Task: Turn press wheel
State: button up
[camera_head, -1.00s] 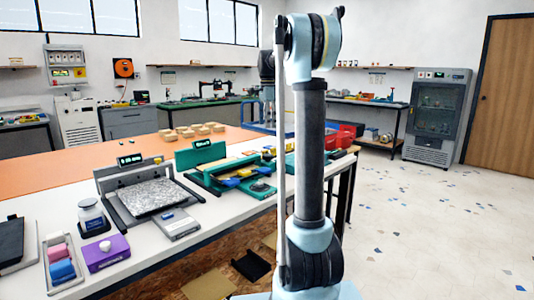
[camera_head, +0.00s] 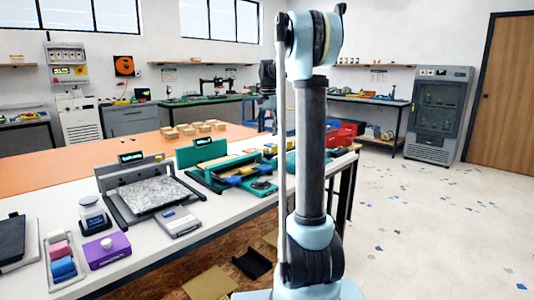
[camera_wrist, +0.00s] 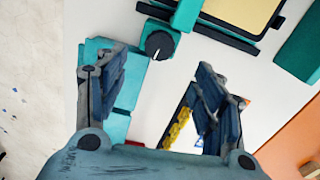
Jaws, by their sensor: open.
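A black round knob with a white pointer line (camera_wrist: 160,45) sits on a teal block in the wrist view, and is probably the press wheel. A dark round disc (camera_head: 262,185) on the teal machine in the head view may be the same part, but I cannot tell. My gripper (camera_wrist: 157,72) is open and empty, with its two dark blue fingers spread wide. In the picture the knob lies between and slightly above the fingertips, with no visible contact. My gripper is hidden behind my arm in the head view.
The white bench (camera_head: 215,213) holds a grey machine with a speckled plate (camera_head: 153,195), a jar (camera_head: 92,214) and a purple box (camera_head: 107,248). Beige blocks (camera_head: 190,129) stand on the orange surface behind. Open floor (camera_head: 430,230) lies to the right.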

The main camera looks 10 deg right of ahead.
aim_at(269, 153)
notch_tip(269, 153, down, 10)
jog(key=shift+f, duration=0.1)
dwell(0.4)
